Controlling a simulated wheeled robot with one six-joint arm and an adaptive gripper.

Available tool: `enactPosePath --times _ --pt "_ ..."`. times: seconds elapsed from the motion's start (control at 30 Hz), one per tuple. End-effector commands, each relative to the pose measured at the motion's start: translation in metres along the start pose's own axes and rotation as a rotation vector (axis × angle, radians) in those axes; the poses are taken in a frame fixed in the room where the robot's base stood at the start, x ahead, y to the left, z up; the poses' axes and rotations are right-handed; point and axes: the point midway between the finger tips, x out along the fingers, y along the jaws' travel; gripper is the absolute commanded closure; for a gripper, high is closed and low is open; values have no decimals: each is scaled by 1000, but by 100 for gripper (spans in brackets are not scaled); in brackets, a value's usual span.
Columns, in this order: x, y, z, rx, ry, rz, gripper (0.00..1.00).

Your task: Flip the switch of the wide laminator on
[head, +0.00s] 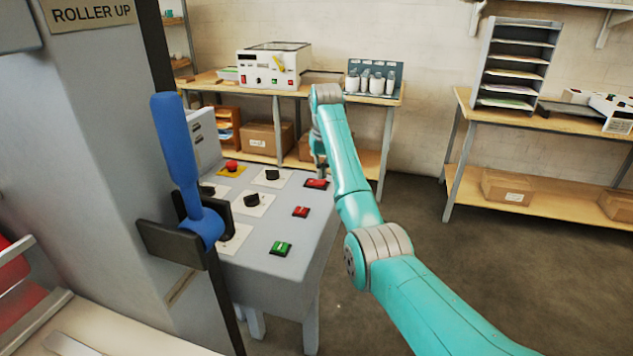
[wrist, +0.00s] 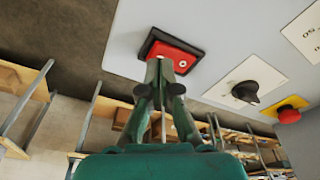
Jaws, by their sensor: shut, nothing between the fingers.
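The wide laminator's grey control panel (head: 265,205) stands at the left beside a tall grey housing. A red rocker switch (head: 316,183) in a black frame is at the panel's far right corner; the same red switch shows in the wrist view (wrist: 176,56). My gripper (wrist: 166,72) is shut and empty, with its fingertips right at the red switch; I cannot tell whether they touch it. In the head view my gripper (head: 319,166) is small and partly hidden by my arm. Which way the rocker is tipped is unclear.
The panel also has a red button (head: 300,212), a green button (head: 281,248), several black knobs and a red emergency stop (head: 232,166) on yellow. A blue-handled lever (head: 177,145) rises at the panel's left. A small laminator (head: 273,67) stands on the back bench.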

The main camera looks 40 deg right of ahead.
Motion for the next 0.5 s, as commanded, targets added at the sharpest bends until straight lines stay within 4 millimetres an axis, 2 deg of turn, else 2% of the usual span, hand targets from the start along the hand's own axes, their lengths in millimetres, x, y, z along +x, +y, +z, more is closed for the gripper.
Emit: enactPosePath --times 0.5 --pt "7 0 1 0 -1 0 100"
